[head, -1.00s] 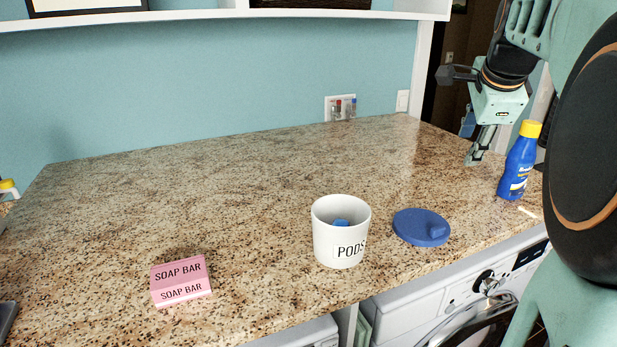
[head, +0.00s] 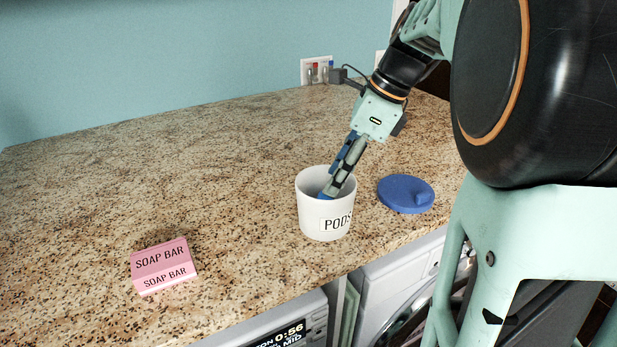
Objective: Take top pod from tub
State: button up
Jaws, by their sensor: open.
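The white tub (head: 311,222) labelled "PODS" stands upright and uncovered on the granite counter. A small patch of blue pod (head: 323,196) shows inside it, by my fingertips. My gripper (head: 331,190) reaches down from the upper right, with its fingertips inside the tub's mouth. The gripper is open. The fingers cover most of the tub's inside, and I cannot tell whether they touch the pod. The blue lid (head: 405,194) lies on the counter to the right of the tub.
A pink soap bar box (head: 163,266) sits on the counter (head: 150,170) at the front left. Wall outlets (head: 317,70) with plugs are at the back. Washing machines (head: 390,290) stand under the front edge. The counter's left and back are clear.

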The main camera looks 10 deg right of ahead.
jog(key=x, duration=0.4)
jog(key=shift+s+d+f, duration=0.1)
jog(key=shift+f, duration=0.25)
jog(key=shift+c, duration=0.3)
jog(key=c, duration=0.6)
jog(key=shift+c, duration=0.2)
jog(key=shift+r, duration=0.15)
